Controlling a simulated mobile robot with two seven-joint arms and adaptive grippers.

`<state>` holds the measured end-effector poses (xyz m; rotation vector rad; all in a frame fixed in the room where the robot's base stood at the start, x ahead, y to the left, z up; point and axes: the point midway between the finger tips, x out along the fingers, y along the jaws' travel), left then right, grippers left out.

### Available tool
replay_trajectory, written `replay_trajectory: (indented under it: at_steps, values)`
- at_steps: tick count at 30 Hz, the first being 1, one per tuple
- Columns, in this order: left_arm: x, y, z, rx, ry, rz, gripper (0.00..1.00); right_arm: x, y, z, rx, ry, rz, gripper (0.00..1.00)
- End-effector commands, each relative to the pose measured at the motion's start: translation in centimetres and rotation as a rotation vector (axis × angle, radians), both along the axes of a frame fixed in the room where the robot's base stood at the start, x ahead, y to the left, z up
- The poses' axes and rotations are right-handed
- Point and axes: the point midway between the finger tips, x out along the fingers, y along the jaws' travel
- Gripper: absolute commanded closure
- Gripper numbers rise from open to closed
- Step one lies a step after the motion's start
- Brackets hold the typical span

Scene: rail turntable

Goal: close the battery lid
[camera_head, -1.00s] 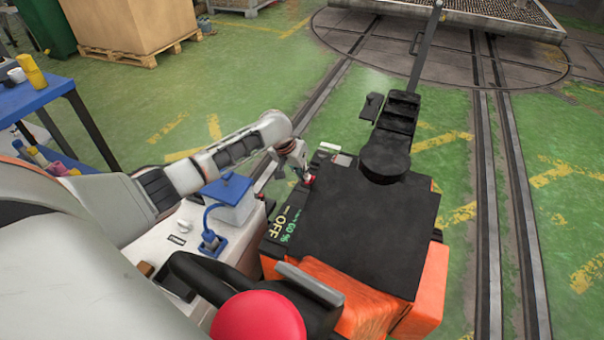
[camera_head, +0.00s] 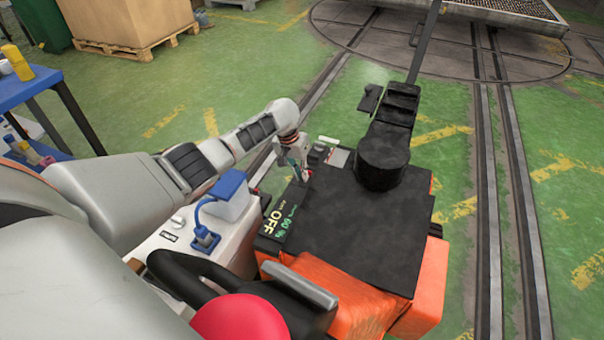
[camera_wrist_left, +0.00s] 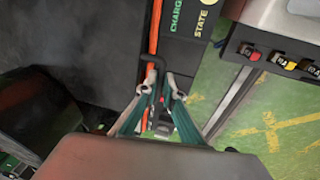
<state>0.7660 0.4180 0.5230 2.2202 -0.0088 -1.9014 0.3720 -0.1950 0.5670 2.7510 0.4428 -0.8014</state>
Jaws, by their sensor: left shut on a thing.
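The battery lid (camera_head: 345,225) is the broad black flat top of the orange machine (camera_head: 430,280) in the head view. It looks nearly flat, though I cannot tell whether it is fully down. My left gripper (camera_head: 300,172) is at the lid's left edge, by the dark panel with "OFF" and green text (camera_head: 270,225). In the left wrist view my left gripper (camera_wrist_left: 158,85) has its fingers close together around a small black handle (camera_wrist_left: 153,62). The handle is beside an orange strip (camera_wrist_left: 154,25) along the dark lid surface (camera_wrist_left: 80,40). My right gripper is out of view.
A black post assembly (camera_head: 385,160) rises at the lid's far end. A white cabinet with a blue-and-white box (camera_head: 232,195) stands close on the left. A blue table (camera_head: 30,95) is further left. Rails (camera_head: 495,200) and a turntable (camera_head: 440,60) lie right and behind.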

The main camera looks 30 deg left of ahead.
Motion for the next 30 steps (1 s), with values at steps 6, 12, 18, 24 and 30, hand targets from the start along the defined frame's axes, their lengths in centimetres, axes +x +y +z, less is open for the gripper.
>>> replay_trajectory:
  at_steps: [6, 12, 18, 24, 30]
  values:
    - [-0.1, 0.2, 0.0, 0.004, 0.002, 0.0, 0.75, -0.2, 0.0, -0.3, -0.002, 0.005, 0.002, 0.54]
    - [-0.1, 0.1, 0.0, 0.002, 0.001, -0.001, 0.75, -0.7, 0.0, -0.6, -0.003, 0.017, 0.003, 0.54]
    - [-0.1, 0.1, 0.5, 0.0, 0.0, -0.002, 0.75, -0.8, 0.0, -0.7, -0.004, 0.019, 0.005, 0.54]
    - [-0.5, 0.5, 2.6, 0.003, -0.001, -0.002, 0.75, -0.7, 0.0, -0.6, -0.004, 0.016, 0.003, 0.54]
    - [-1.1, 1.1, 6.5, 0.002, -0.003, -0.002, 0.75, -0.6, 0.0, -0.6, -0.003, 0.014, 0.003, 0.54]
